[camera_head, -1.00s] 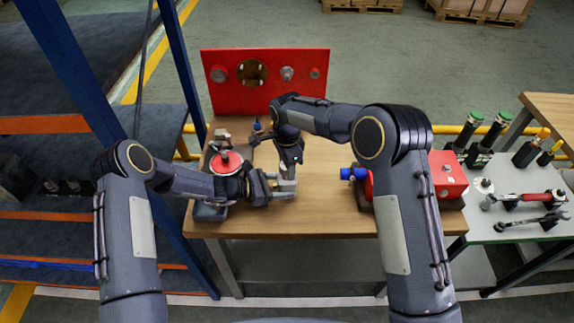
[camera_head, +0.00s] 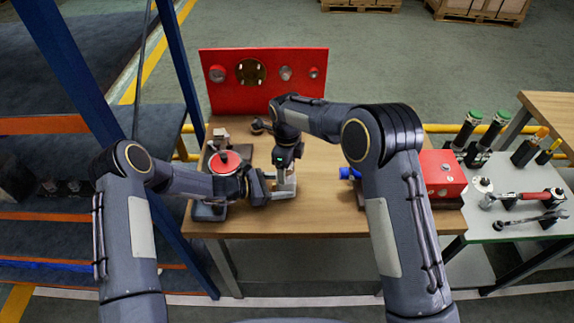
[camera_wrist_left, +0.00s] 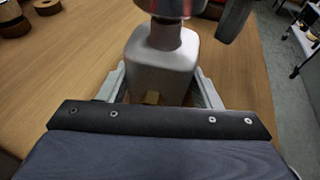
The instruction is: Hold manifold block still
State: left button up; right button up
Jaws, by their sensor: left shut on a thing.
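The manifold block (camera_wrist_left: 160,72) is a grey metal body with rounded edges and a narrower neck on top. It stands between the fingers of my left gripper (camera_wrist_left: 161,92), which is shut on it. In the head view my left gripper (camera_head: 283,188) is low over the table's front half, with the grey block (camera_head: 285,180) at its jaws. My right gripper (camera_head: 286,166) comes down from above, directly over the block. In the left wrist view, part of it shows at the top edge, close to the neck. Whether its jaws are closed is hidden.
A red panel (camera_head: 290,90) with round fittings stands at the table's back. A red box (camera_head: 443,172) and a blue cylinder (camera_head: 347,173) are on the right. A red-topped part (camera_head: 224,161) sits left beside my left wrist. A side table (camera_head: 515,228) holds tools. The middle table is clear.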

notch_tip(320, 180, up, 12)
dwell(0.6)
pick_arm(q)
jog(key=o, duration=1.4)
jog(key=shift+a, duration=0.1)
